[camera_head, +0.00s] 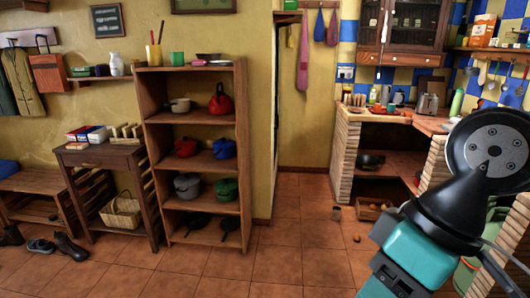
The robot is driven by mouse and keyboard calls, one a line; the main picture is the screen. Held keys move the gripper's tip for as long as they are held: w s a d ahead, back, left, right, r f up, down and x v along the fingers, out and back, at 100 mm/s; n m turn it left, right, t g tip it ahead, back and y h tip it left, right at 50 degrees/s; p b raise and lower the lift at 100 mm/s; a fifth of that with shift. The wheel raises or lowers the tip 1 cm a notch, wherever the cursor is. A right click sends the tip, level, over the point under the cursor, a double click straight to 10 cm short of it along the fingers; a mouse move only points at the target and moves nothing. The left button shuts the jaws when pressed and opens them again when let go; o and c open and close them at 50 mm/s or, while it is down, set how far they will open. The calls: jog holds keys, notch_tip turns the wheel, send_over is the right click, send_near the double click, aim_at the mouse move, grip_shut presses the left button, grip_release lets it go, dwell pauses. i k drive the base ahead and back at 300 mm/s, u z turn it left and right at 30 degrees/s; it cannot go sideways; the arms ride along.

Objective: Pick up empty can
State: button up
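A small dark cylinder (336,212) stands on the tiled floor near the brick counter. It may be the empty can, but it is too small to tell. I see no other thing that is clearly an empty can. My arm, black and teal, fills the lower right and hides part of the counter and floor there. The fingers of my gripper do not show.
A small round object (357,239) lies on the floor near the cylinder. A wooden shelf (205,117) with pots stands at center left, beside a small table (98,158). Shoes (70,249) lie at the left. The floor (285,262) in the middle is clear.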

aim_at(336, 214)
jog(key=u, duration=0.15)
jog(key=i, duration=2.1)
jog(key=z, duration=0.45)
jog(key=i, duration=2)
jog(key=z, duration=1.3)
jog(key=i, duration=0.9)
jog(key=z, duration=0.35)
